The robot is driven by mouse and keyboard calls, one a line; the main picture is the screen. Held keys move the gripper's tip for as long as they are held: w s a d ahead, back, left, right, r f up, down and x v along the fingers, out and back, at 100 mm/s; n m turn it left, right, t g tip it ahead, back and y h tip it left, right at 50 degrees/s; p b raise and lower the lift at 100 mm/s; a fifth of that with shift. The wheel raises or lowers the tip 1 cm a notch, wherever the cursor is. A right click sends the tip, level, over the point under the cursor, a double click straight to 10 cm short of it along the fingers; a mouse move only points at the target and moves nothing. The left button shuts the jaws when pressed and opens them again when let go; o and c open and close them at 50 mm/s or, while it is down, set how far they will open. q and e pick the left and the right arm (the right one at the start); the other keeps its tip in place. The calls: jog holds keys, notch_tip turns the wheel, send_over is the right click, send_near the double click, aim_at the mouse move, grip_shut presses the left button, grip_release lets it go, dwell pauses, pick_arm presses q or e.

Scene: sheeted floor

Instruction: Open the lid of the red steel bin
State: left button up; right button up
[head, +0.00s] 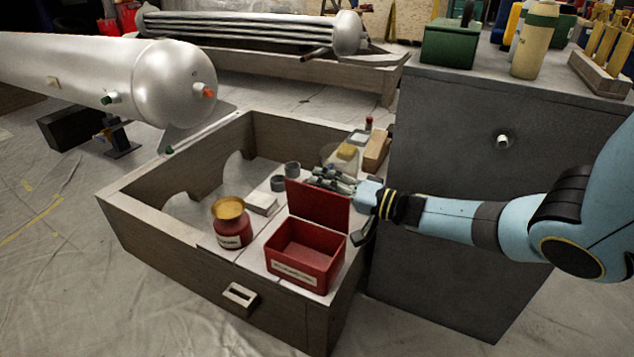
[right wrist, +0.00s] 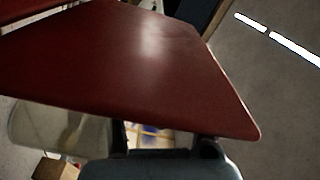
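The red steel bin (head: 303,262) stands on the front right part of the wooden crate-like stand, a pale label on its front. Its red lid (head: 318,207) is raised, standing about upright at the bin's back edge, so the inside shows and looks empty. My right gripper (head: 332,179) is at the lid's top edge, on its far side. In the right wrist view the lid (right wrist: 140,70) fills much of the picture and hides the fingertips; the visible finger parts are spread apart with a gap between. Whether they touch the lid I cannot tell. My left gripper is out of view.
A dark red jar with a yellow top (head: 231,225) stands left of the bin. Small grey cups (head: 285,175) and a wooden block (head: 376,151) lie behind. A grey cabinet (head: 470,150) stands close on the right. A large silver tank (head: 170,85) is at the upper left.

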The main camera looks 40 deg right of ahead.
jog(key=v, duration=1)
jog(key=shift+s, duration=0.2)
